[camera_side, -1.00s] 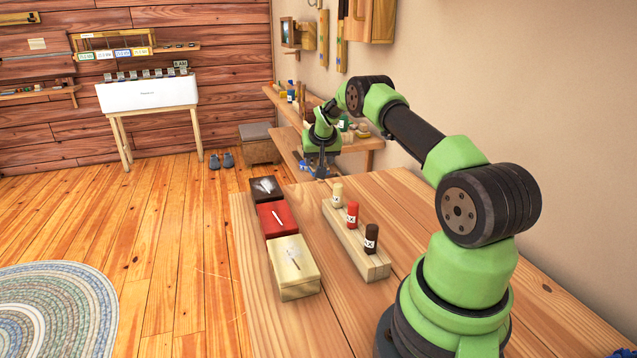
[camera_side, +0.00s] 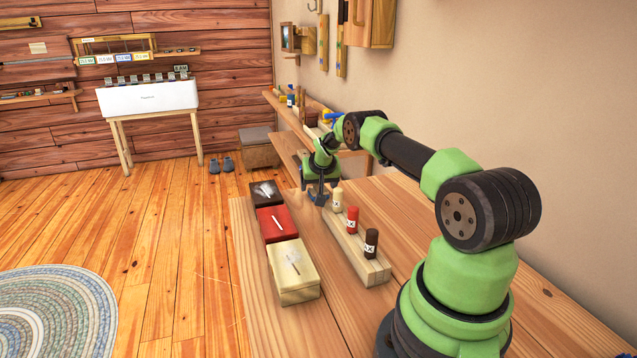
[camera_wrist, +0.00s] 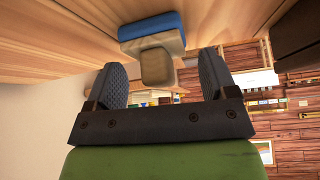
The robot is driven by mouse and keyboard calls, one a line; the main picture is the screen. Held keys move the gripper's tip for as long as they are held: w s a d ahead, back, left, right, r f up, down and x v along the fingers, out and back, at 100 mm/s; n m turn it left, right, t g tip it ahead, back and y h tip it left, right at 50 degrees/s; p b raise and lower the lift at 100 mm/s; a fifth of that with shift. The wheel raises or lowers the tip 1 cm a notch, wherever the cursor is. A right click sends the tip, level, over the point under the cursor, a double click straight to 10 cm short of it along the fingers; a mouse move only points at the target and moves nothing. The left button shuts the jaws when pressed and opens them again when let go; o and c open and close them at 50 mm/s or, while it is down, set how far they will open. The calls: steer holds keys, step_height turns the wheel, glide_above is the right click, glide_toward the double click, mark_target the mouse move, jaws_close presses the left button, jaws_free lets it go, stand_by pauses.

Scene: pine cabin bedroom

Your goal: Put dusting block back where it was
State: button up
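The dusting block (camera_wrist: 150,27) shows in the wrist view, with a blue layer, a pale wooden body and a squarish knob (camera_wrist: 157,67) facing me. The knob lies between the fingertips of my gripper (camera_side: 318,197), with a visible gap on each side. My gripper is open. In the side view it is low at the far end of the table (camera_side: 335,310), between the dark box and the bottle rack. The block cannot be made out clearly there; the gripper may hide it.
Black (camera_side: 265,193), red (camera_side: 276,224) and cream (camera_side: 293,271) boxes line the table's left edge. A wooden rack (camera_side: 375,269) holds cream (camera_side: 337,200), red (camera_side: 352,220) and dark (camera_side: 371,243) bottles close right of my gripper. A wall shelf (camera_side: 283,107) stands beyond.

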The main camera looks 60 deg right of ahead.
steer(key=shift+s+a+r, duration=0.15)
steer(key=shift+a+r, duration=0.05)
steer(key=shift+r, duration=0.5)
steer(key=s+a+r+n+t+y, duration=0.1)
steer(key=s+a+r, duration=0.2)
steer(key=a+r, duration=0.95)
steer(key=s+a+r+n+t+y, duration=0.15)
steer(key=s+a+r, duration=0.25)
steer(key=a+r, duration=0.85)
steer(key=s+a+r+n+y, duration=0.2)
steer(key=s+a+n+y, duration=0.2)
steer(key=s+a, duration=1.1)
steer(key=shift+s+r+t+y, duration=0.35)
steer(key=shift+s, duration=0.05)
